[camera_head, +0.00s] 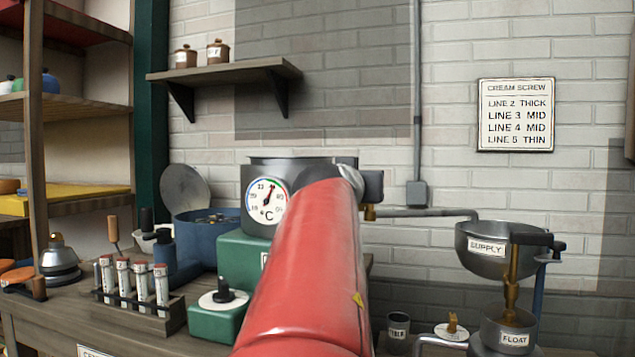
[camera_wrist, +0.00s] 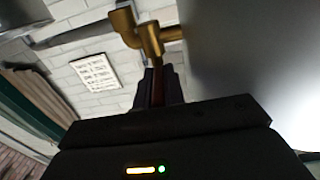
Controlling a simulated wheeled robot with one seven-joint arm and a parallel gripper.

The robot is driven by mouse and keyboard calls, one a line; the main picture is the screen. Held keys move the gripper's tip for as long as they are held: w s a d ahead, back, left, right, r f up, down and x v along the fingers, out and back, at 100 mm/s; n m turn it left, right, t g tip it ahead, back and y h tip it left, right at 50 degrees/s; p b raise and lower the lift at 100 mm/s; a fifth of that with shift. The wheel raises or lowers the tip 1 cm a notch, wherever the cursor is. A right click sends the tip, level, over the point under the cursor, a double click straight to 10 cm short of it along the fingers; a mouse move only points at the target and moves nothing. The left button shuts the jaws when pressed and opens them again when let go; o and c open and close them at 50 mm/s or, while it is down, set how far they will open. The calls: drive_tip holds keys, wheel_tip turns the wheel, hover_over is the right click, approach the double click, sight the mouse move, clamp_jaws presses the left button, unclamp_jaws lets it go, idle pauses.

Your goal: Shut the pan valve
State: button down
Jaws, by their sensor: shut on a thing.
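The pan is the grey vessel (camera_head: 258,180) with a round °C dial (camera_head: 267,200) on its front, standing on a green block. A brass valve (camera_head: 370,213) shows at its right side, and its brass body (camera_wrist: 148,38) is close up in the wrist view, beside the smooth grey pan wall (camera_wrist: 255,60). My gripper (camera_wrist: 158,88) is just by this valve. Its fingers are shut on a narrow reddish-brown piece, apparently the valve handle (camera_wrist: 157,88). In the head view my red arm covers much of the pan's front, and the fingertips are not clear there.
A supply bowl (camera_head: 485,248) with a brass valve stands above a float cup (camera_head: 508,330) at right. A grey pipe runs along the wall. A test-tube rack (camera_head: 137,305), green base with black knob (camera_head: 218,318) and blue tub (camera_head: 205,230) stand left. A sign (camera_head: 516,115) hangs behind.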

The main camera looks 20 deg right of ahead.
drive_tip(key=c, duration=1.5)
unclamp_jaws()
drive_tip(key=shift+f, duration=0.1)
drive_tip(key=b+v, duration=0.3)
drive_tip(key=v, duration=0.4)
drive_tip(key=shift+s+a, duration=0.2)
drive_tip(key=shift+s, duration=0.1)
